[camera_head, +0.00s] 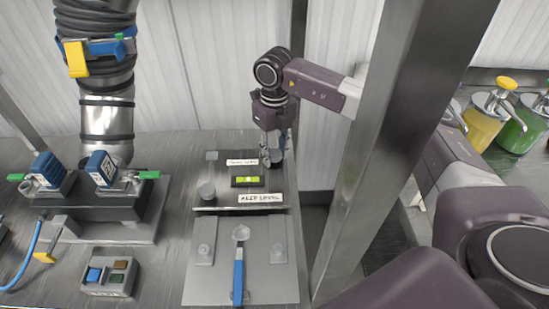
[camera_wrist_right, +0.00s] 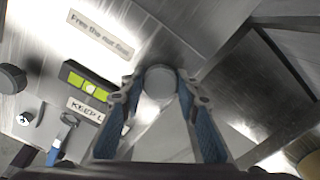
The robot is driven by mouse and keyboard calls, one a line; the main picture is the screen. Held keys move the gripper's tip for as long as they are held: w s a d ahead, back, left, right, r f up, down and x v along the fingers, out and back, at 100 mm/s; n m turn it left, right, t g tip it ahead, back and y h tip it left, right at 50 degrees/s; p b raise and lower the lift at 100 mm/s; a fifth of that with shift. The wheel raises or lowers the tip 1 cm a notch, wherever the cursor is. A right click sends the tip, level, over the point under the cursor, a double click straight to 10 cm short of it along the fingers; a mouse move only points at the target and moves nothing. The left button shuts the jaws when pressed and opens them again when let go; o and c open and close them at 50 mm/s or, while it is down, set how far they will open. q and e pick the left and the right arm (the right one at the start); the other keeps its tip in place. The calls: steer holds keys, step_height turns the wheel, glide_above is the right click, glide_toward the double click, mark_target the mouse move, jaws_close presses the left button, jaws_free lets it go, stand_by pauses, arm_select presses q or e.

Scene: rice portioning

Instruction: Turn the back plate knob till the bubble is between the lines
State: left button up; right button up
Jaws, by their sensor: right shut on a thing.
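My right gripper (camera_head: 271,160) reaches down at the right side of the back plate (camera_head: 222,172). In the right wrist view its two fingers (camera_wrist_right: 160,84) are closed around a round grey knob (camera_wrist_right: 160,80). In the head view the fingers mostly hide this knob. A bubble level (camera_head: 247,181) with a yellow-green vial lies on the plate, left of the gripper. It also shows in the right wrist view (camera_wrist_right: 88,88), with a pale bubble near the vial's middle. I cannot tell surely whether the bubble sits between the lines. My left gripper is out of view.
A "KEEP LEVEL" label (camera_head: 261,198) is below the level. A second grey knob (camera_head: 206,190) stands at the plate's left. A button box (camera_head: 108,272) is front left. A metal post (camera_head: 385,130) stands right of the gripper.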

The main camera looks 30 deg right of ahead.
mark_target(275, 152)
steer(key=n+b, duration=0.2)
steer(key=n, duration=0.1)
steer(key=shift+n, duration=0.4)
steer(key=n+b, duration=0.1)
steer(key=n, duration=0.2)
steer(key=shift+w+n+b, duration=0.1)
steer(key=shift+n+b, duration=0.2)
steer(key=shift+b, duration=0.1)
steer(key=n+b, duration=0.1)
steer(key=n, duration=0.3)
steer(key=shift+b, duration=0.35)
steer(key=shift+r+n+b, duration=0.1)
steer(key=shift+n+b, duration=0.3)
steer(key=shift+n, duration=1.3)
steer(key=o, duration=1.2)
steer(key=shift+c, duration=0.2)
step_height(275, 152, up, 12)
